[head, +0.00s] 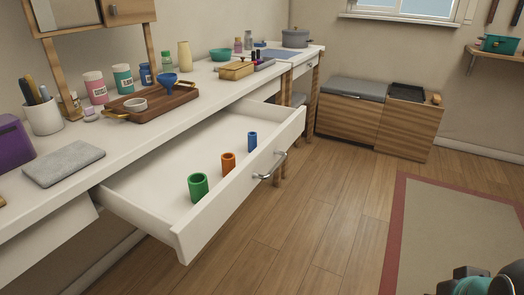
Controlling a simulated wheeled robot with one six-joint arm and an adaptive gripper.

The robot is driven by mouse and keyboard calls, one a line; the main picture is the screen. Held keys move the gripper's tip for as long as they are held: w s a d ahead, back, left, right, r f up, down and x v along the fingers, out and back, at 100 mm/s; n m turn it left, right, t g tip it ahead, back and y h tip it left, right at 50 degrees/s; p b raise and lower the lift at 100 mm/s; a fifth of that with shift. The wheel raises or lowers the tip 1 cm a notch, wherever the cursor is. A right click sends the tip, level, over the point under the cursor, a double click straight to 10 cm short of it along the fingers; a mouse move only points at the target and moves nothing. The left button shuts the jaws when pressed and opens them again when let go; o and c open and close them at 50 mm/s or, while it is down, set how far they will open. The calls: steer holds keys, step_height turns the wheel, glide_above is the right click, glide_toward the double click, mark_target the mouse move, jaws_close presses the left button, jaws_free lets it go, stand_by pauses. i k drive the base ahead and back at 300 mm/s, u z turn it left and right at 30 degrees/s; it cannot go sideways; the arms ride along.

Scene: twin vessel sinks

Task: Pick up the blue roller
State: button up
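The blue roller (252,140) stands upright in the open white drawer (150,196), toward its far right end near the front panel. It is a small cylinder with an open-looking top. An orange roller (228,163) and a larger green roller (198,187) stand upright in the same drawer, in a line toward the near end. The three rollers are apart from each other. My gripper is not visible; only a dark and teal part of my arm shows at the bottom right corner.
The drawer, with a metal handle (270,166), juts out below the white counter (120,146). On the counter are a wooden tray (178,98), a grey slab (64,164) and several jars. A wooden bench (345,112) stands at the back. The wood floor before the drawer is clear.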

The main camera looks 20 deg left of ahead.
mark_target(252, 135)
steer(key=z, duration=0.2)
steer(key=i, duration=1.95)
steer(key=u, duration=3.3)
